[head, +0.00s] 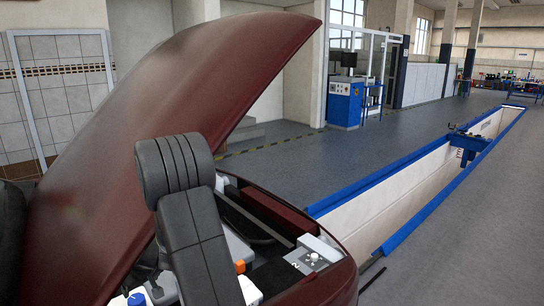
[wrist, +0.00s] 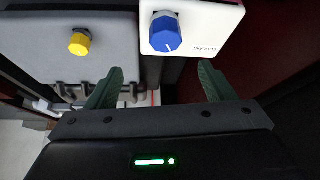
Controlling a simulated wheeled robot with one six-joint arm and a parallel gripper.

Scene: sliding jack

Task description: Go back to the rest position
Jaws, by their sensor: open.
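My gripper (wrist: 158,88) shows in the wrist view with its two green fingers spread wide apart and nothing between them. It is inside the engine bay, close to a white box with a blue knob (wrist: 166,32). A grey box with a yellow cap (wrist: 79,44) lies to the left of the white box. In the head view, my black arm reaches down into the engine bay, and my gripper is hidden there.
A dark red car hood (head: 160,95) stands raised at the left, close to my arm. The blue-edged service pit (head: 400,205) runs along the right, with a blue jack (head: 468,142) across it. A blue cabinet (head: 344,104) stands at the back. The grey floor between is clear.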

